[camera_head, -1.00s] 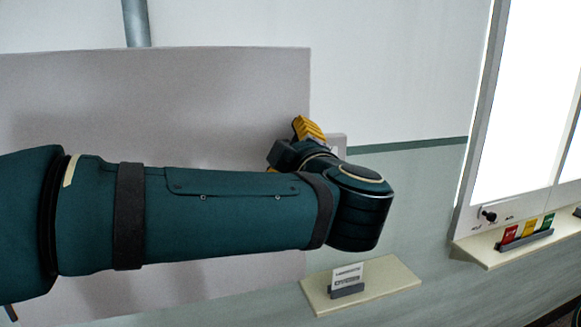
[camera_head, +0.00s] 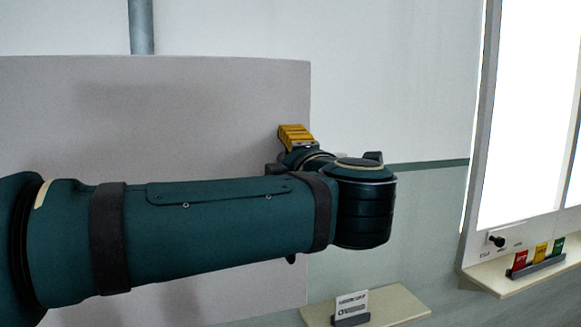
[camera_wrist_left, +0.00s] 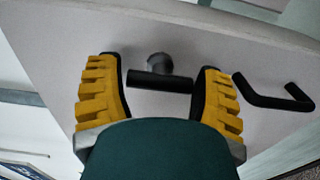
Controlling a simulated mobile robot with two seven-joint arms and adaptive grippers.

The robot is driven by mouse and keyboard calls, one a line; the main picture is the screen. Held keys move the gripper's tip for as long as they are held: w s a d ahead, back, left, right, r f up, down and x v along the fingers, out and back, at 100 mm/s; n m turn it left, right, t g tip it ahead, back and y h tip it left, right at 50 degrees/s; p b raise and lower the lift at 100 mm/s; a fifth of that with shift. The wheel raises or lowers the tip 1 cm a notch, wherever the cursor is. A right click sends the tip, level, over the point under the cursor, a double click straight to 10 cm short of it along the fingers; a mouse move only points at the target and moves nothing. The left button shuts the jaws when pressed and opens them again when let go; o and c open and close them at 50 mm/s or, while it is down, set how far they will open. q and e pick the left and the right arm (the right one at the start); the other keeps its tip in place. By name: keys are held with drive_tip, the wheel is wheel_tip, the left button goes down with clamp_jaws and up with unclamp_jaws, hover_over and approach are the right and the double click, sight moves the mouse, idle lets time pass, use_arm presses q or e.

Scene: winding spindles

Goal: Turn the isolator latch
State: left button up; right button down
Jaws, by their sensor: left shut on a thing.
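The isolator latch is a black T-shaped handle (camera_wrist_left: 160,81) on a short round stem, standing out from a grey panel (camera_head: 150,110). In the left wrist view it lies crosswise between the two yellow-and-black fingers of my left gripper (camera_wrist_left: 161,86), which is shut on its ends. In the head view my left gripper (camera_head: 296,137) is at the panel's right edge, with a yellow finger showing. There the latch is hidden behind my wrist and gripper. My right gripper is not in view.
A black bent handle (camera_wrist_left: 275,95) sticks out of the panel close beside the gripper. A small shelf with a white card (camera_head: 352,304) is below my wrist. At right, a bright framed window has a ledge with red, yellow and green tags (camera_head: 540,253).

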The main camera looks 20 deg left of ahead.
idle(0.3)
use_arm(q)
drive_tip(key=o, duration=1.1)
drive_tip(key=shift+o, duration=0.2)
drive_tip(key=v, duration=1.2)
